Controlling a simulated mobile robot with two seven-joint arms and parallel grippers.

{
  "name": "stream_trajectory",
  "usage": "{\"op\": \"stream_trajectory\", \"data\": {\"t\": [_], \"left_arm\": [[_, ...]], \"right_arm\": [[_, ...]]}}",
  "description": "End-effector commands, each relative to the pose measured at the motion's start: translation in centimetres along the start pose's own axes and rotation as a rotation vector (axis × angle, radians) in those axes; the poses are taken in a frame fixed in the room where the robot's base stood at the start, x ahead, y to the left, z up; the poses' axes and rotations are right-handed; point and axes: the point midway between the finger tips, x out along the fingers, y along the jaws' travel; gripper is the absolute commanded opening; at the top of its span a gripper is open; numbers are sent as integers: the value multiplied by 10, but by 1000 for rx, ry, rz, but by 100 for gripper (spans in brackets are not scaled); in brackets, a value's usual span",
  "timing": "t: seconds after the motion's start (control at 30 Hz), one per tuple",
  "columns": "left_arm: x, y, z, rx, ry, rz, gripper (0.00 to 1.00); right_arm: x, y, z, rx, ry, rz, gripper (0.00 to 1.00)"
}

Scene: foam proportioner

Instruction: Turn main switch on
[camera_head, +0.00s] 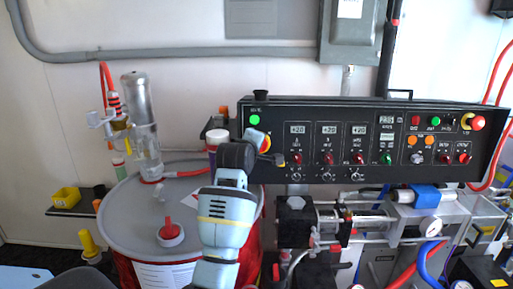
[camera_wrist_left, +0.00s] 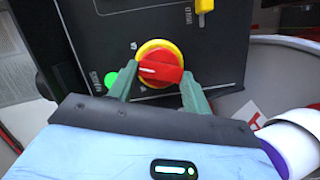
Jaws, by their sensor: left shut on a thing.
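The main switch is a red rotary knob on a yellow round plate (camera_wrist_left: 160,65) on the black panel in the left wrist view. A short white line on the knob lies nearly level in that picture. In the head view only a small red and yellow edge of the switch (camera_head: 265,143) shows past my gripper. My left gripper (camera_wrist_left: 158,83) is at the panel, with its green fingers on either side of the knob and shut on it. My right gripper is in neither view.
The black control panel (camera_head: 280,105) carries displays, buttons and knobs. A green light (camera_head: 254,120) glows above the switch. A red drum with a grey lid (camera_head: 125,225) stands left of my arm, bearing a clear cylinder (camera_head: 142,110). Pumps and hoses fill the space below the panel.

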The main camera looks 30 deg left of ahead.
Motion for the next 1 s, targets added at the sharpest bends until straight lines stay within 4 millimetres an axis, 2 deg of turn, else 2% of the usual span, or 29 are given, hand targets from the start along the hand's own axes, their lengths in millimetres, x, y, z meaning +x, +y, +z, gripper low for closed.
{"op": "stream_trajectory", "data": {"t": [0.3,0.5,1.0], "left_arm": [[0,2,0,246,0,-65,26],[0,2,0,345,1,-91,26],[0,2,1,419,-1,-111,26]], "right_arm": [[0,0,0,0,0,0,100],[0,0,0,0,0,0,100],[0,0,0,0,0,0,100]]}}
